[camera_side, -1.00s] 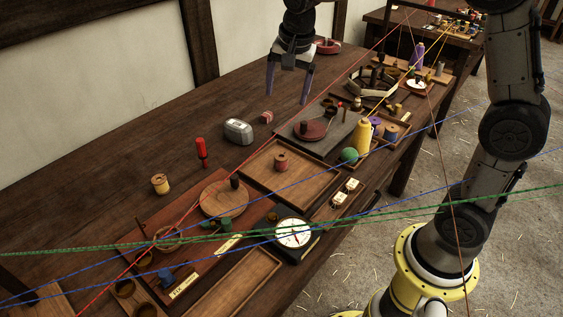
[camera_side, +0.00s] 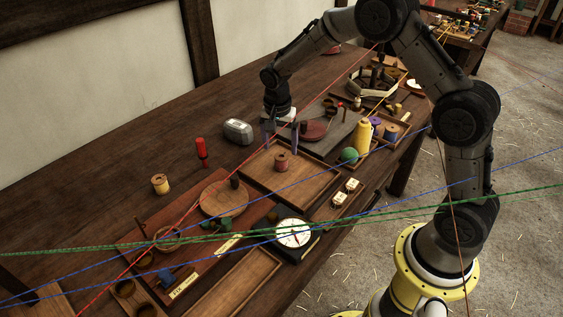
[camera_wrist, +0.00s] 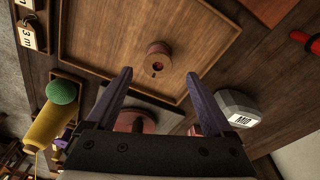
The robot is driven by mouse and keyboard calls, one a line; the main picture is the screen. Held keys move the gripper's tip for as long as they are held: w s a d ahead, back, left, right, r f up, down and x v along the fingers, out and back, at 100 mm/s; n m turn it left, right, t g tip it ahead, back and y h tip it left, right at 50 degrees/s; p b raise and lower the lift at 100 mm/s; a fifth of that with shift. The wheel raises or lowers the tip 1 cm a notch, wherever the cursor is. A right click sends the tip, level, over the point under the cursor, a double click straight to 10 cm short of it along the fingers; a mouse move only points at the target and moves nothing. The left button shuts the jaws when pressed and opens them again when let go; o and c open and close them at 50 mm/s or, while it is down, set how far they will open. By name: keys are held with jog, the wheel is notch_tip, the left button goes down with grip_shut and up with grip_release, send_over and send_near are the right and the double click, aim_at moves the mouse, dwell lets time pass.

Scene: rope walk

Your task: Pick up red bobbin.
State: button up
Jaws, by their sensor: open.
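The red bobbin (camera_side: 282,162) is a small reddish wooden spool standing upright in a shallow wooden tray (camera_side: 306,182). In the wrist view the red bobbin (camera_wrist: 158,52) shows its top end with a dark centre hole, apart from the tray walls. My gripper (camera_side: 282,148) points down with two purple fingers, spread and empty, close by the bobbin. In the wrist view my gripper (camera_wrist: 160,75) has the bobbin lined up between its fingertips and slightly beyond them. I see no contact. The exact height gap is hard to tell.
A green ball (camera_side: 349,156) and a yellow cone (camera_side: 363,137) stand right. Red and blue cords (camera_side: 330,166) cross the side view.

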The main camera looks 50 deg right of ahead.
aim_at(282, 157)
jog(key=shift+s+d+f, duration=0.1)
jog(key=shift+d+f, duration=0.05)
jog(key=shift+f, duration=1.2)
jog(key=shift+d+f, duration=0.1)
jog(key=shift+f, duration=1.25)
grip_shut()
jog(key=shift+r, duration=0.1)
